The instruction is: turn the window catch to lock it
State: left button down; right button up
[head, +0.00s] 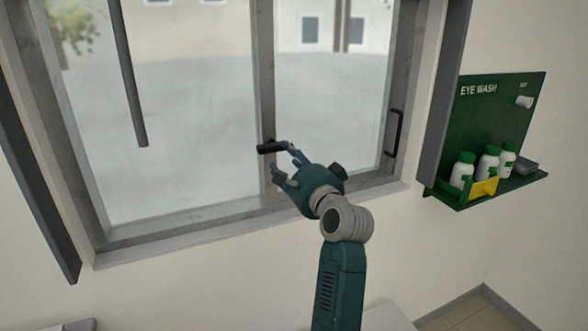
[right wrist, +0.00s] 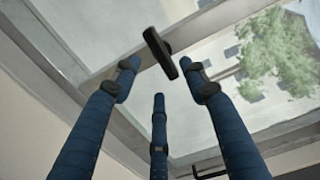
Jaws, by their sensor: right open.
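The window catch (head: 269,148) is a short black lever on the grey middle upright of the window, lying roughly level in the head view. My right gripper (head: 283,161) is open in front of the window, just right of and below the catch. In the right wrist view the catch (right wrist: 160,53) lies slantwise beyond the gap between two blue fingertips, with the third finger below. The right gripper (right wrist: 160,82) holds nothing. I cannot tell whether a fingertip touches the catch. My left gripper is not in view.
A black pull handle (head: 395,132) is on the window's right side. A green eye wash station (head: 497,125) with white bottles (head: 488,162) hangs on the wall at right. A dark rod (head: 128,80) hangs before the left pane. The space before the left pane's lower part is clear.

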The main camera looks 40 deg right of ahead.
jog(key=v, duration=0.5)
jog(key=shift+f, duration=0.1)
dwell(0.3)
